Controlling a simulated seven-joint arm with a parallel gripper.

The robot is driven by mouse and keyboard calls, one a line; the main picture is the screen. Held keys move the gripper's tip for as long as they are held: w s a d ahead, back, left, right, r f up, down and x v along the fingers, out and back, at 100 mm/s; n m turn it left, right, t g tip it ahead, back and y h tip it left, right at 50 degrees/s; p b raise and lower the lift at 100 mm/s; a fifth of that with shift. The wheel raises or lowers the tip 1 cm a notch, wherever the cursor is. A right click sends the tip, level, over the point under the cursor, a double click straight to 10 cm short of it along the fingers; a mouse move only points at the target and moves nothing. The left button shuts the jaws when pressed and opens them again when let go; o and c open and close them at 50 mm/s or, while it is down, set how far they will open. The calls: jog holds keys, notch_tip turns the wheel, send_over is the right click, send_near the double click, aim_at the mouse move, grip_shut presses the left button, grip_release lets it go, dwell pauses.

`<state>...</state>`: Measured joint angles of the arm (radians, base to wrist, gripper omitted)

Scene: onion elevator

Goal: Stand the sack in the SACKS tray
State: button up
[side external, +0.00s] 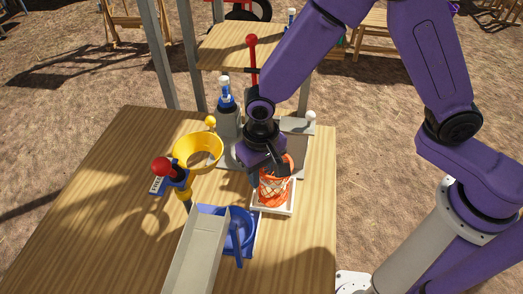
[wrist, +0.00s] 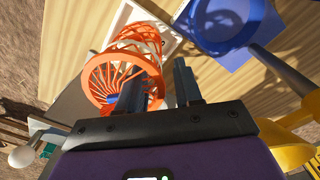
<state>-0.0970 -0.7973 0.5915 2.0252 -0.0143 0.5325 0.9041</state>
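The sack (side external: 274,188) is an orange net with a ring rim. It stands roughly upright on a white tray (side external: 287,210), which I take to be the SACKS tray; no label on it is readable. In the wrist view the sack (wrist: 138,45) shows its open mouth, and its lower end is at the white tray (wrist: 168,42). My gripper (side external: 279,166) is at the sack's top. In the wrist view my gripper's fingers (wrist: 160,85) are apart, one overlapping the sack's mouth and one beside it. The rim's right side lies between them, with visible gaps. The sack's contents are unclear.
A blue bin (side external: 240,232) and a grey chute (side external: 197,252) stand left of the tray. A yellow funnel (side external: 198,149) and a red-knobbed lever (side external: 162,168) are further left. Grey machinery (side external: 229,128) stands behind. The table's right front is clear.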

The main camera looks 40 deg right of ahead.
notch_tip(320, 180, up, 10)
jog(key=shift+r, duration=0.1)
dwell(0.4)
jog(key=s+d+r+n, duration=0.2)
jog(key=s+d+n, duration=0.4)
jog(key=s+d, duration=0.3)
jog(key=s+d+r+n, duration=0.2)
jog(key=s+d+n, duration=0.4)
jog(key=s+d, duration=0.3)
jog(key=d, duration=0.4)
jog(key=shift+s+d+n+y, duration=0.25)
jog(key=shift+n+y, duration=0.05)
